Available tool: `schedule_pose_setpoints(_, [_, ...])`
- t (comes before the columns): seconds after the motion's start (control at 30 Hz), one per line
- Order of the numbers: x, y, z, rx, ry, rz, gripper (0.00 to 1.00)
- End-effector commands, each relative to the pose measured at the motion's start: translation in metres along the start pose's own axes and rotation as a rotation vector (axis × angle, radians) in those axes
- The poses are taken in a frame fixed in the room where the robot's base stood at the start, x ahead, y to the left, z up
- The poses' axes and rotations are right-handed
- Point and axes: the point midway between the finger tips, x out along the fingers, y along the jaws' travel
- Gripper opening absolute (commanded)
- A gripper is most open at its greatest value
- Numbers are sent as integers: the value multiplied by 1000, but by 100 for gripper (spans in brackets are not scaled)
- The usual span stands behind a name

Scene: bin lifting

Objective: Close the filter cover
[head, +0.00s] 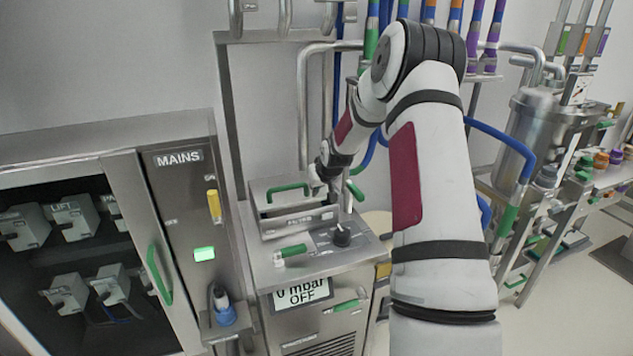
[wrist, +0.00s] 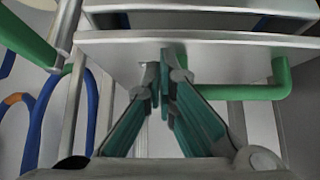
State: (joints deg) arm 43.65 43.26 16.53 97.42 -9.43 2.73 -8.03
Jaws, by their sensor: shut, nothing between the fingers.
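The filter unit (head: 300,221) is a metal box on top of a steel cabinet, in the middle of the head view. Its cover (head: 277,190) has a green handle and stands raised, with a dark gap under it. My gripper (head: 325,180) is at the cover's right end in the head view, partly hidden by my wrist. In the wrist view my gripper (wrist: 164,75) is shut and empty, its fingertips at a flat metal panel (wrist: 225,60). A green handle (wrist: 275,85) is right of the fingers. I cannot tell whether the fingertips touch the panel.
A black knob (head: 342,235) and a green-handled valve (head: 292,251) sit on the cabinet top in front of the filter unit. The MAINS cabinet (head: 180,185) stands at left. Vertical pipes and blue hoses (head: 500,138) are behind and right of my arm.

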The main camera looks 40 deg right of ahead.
Motion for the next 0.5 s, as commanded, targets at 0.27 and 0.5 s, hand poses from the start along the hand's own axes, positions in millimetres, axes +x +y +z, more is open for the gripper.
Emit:
schedule_pose_setpoints(0.27, [0,0,0,0,0,0,0])
schedule_pose_setpoints(0.5, [14,-1,19,1,-4,-2,0])
